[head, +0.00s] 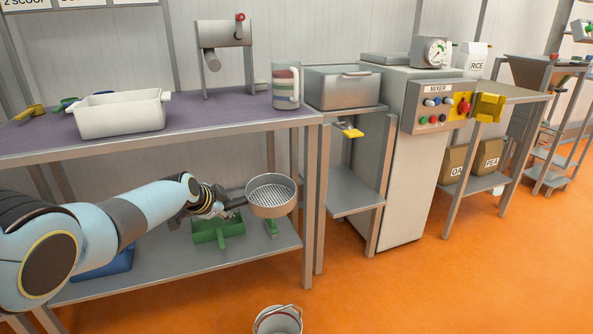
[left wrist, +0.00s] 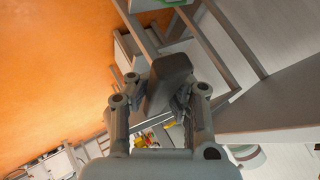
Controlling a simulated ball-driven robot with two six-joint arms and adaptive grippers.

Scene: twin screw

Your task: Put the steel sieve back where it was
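The steel sieve (head: 271,193) is a round pan with a mesh bottom and a dark handle. In the head view it is level, over the right part of the lower shelf (head: 250,250), below the purple tabletop. My left gripper (head: 224,208) is at the handle end, to the left of the pan. In the left wrist view its fingers (left wrist: 165,88) close on the dark grey handle (left wrist: 172,75). A green support (head: 272,229) shows just under the pan; I cannot tell whether they touch. My right gripper is not in view.
A green tray (head: 218,231) stands on the lower shelf, left of the sieve. A blue tray (head: 104,264) is behind my arm. The purple table (head: 190,115) above holds a white tub (head: 120,115) and a striped mug (head: 286,86). A bucket (head: 278,320) stands on the floor.

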